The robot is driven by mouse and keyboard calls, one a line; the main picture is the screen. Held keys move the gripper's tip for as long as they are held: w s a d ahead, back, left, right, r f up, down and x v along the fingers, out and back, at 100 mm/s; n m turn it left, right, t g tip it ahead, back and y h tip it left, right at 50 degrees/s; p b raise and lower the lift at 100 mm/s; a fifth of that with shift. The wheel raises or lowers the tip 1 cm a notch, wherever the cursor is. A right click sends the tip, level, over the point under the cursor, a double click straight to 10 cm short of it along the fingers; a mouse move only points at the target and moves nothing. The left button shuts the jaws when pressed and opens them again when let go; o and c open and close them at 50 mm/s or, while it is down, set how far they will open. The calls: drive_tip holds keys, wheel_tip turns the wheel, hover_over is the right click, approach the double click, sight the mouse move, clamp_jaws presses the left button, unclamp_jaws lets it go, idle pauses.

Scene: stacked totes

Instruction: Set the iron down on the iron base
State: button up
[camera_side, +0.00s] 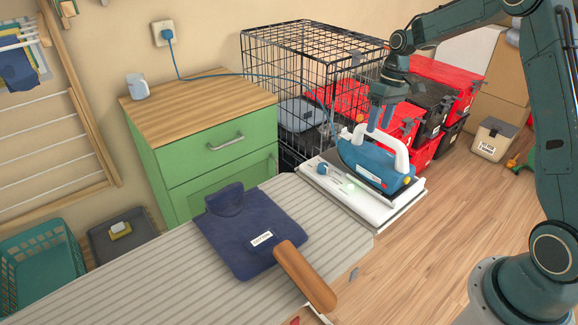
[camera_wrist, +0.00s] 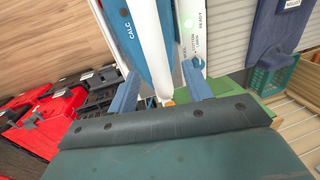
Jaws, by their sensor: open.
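The blue iron (camera_side: 372,170) with its white handle (camera_side: 401,150) sits on the white iron base (camera_side: 325,190) at the end of the ironing board. It looks in contact with the base, but its underside is hidden. In the wrist view the iron's white handle (camera_wrist: 150,45) runs between my fingers, with the blue body beside it and the base's labelled panel (camera_wrist: 193,25) to the right. My gripper (camera_side: 379,122) points down at the top of the iron; its fingers also show in the wrist view (camera_wrist: 160,88). They are open, one on each side of the handle.
A striped ironing board (camera_side: 150,275) holds a folded navy garment (camera_side: 245,225) and a wooden-handled item (camera_side: 304,276). A black wire crate (camera_side: 300,65) and red totes (camera_side: 445,72) stand behind the base. A green cabinet (camera_side: 190,145) is at left. A blue cord runs from the wall socket.

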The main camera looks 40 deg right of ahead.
drive_tip(key=v, duration=1)
drive_tip(key=shift+r, duration=0.35)
drive_tip(key=shift+r, duration=0.1)
drive_tip(key=s+a+r+t+h, duration=0.1)
drive_tip(key=s+a+r, duration=0.3)
drive_tip(key=s+a, duration=0.25)
drive_tip(key=s+a+r+t, duration=0.2)
drive_tip(key=s+a+r, duration=0.3)
drive_tip(key=a, duration=0.3)
drive_tip(key=s+a+f+t, duration=0.1)
drive_tip(key=s+a+f, duration=0.1)
drive_tip(key=s, duration=0.6)
drive_tip(key=s+a+f+t+h, duration=0.1)
drive_tip(key=s+a+f, duration=0.1)
drive_tip(key=s, duration=0.6)
drive_tip(key=shift+s+f+t, duration=0.15)
drive_tip(key=shift+f+t, duration=0.15)
